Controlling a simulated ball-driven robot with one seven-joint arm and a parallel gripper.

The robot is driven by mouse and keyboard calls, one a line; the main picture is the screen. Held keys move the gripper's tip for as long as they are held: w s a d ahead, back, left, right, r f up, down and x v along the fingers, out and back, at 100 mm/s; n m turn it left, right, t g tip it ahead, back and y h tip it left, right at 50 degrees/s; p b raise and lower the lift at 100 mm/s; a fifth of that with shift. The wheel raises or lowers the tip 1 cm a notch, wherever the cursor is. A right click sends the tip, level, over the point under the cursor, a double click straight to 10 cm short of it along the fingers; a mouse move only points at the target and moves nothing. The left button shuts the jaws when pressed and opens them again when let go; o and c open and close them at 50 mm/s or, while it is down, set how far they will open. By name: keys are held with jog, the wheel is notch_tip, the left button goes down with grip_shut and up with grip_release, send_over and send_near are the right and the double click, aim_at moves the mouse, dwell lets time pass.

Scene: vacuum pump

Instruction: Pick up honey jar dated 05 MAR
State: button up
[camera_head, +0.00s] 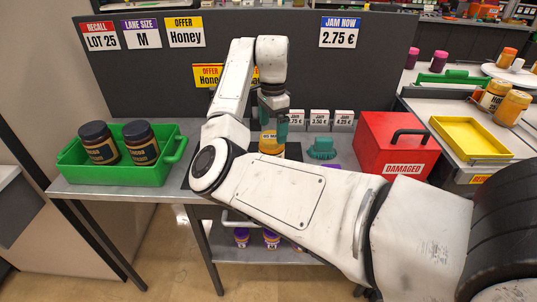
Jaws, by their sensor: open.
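A honey jar (271,146) with an orange-amber body stands on the grey table. Its upper label appears to read "05 MA", with the rest too small or covered. My gripper (273,126) points down at the jar from above. Its teal fingers are open and reach down around or beside the jar's top; I cannot tell whether they touch it. My own forearm crosses the front of the table and hides part of the area around the jar.
A green crate (74,176) with two dark jars stands at the left. A red box (376,151) marked "DAMAGED" stands at the right. A teal object (321,148) and small price cards (320,118) are just right of the jar. A grey panel (300,65) rises behind.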

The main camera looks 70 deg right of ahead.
aim_at(272, 136)
jog(key=shift+w+d+f+p, duration=0.1)
jog(key=shift+f+p, duration=0.15)
jog(key=shift+f, duration=1.65)
jog(key=shift+w+d+f+p, duration=0.1)
jog(key=shift+f+p, duration=0.1)
jog(key=shift+f, duration=1.65)
jog(key=c, duration=1.2)
jog(key=shift+r, duration=0.1)
